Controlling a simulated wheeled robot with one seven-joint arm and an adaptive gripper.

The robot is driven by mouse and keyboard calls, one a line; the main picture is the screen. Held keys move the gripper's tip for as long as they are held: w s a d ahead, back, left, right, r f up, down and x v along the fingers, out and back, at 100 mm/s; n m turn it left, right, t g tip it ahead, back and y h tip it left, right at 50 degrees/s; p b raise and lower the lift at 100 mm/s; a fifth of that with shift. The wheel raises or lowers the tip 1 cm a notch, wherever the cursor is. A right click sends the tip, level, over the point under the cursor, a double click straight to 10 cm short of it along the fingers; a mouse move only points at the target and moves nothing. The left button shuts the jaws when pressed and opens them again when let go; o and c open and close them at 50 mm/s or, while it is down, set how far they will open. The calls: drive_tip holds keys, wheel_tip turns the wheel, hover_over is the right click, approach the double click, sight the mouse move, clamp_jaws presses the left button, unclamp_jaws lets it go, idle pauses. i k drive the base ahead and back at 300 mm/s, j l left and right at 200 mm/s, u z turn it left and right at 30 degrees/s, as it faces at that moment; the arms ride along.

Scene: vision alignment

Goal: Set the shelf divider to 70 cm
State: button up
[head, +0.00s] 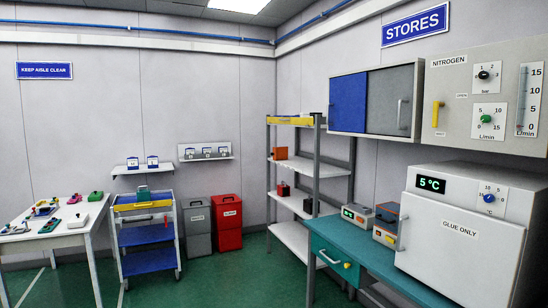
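A grey shelf rack (322,168) with several white shelves stands in the back right corner. A yellow strip (290,121) runs along its top front edge; any markings on it are too small to read. I cannot make out a divider on the rack for certain. My gripper is not in view.
A teal bench (370,252) with a drawer, small instruments and a white cabinet (455,240) fills the right foreground. A blue cart (148,234), a grey bin (197,228) and a red bin (227,223) stand left of the rack. A white table (45,240) is far left. Green floor between is clear.

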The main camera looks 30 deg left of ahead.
sight(280, 153)
drive_tip(key=i+j+u, duration=1.1)
drive_tip(key=i+u, duration=0.5)
drive_tip(key=i, duration=3.95)
drive_tip(key=i+z, duration=0.45)
drive_tip(key=i+j+z, duration=0.75)
drive_tip(key=i+z, duration=0.15)
drive_tip(key=i, duration=0.05)
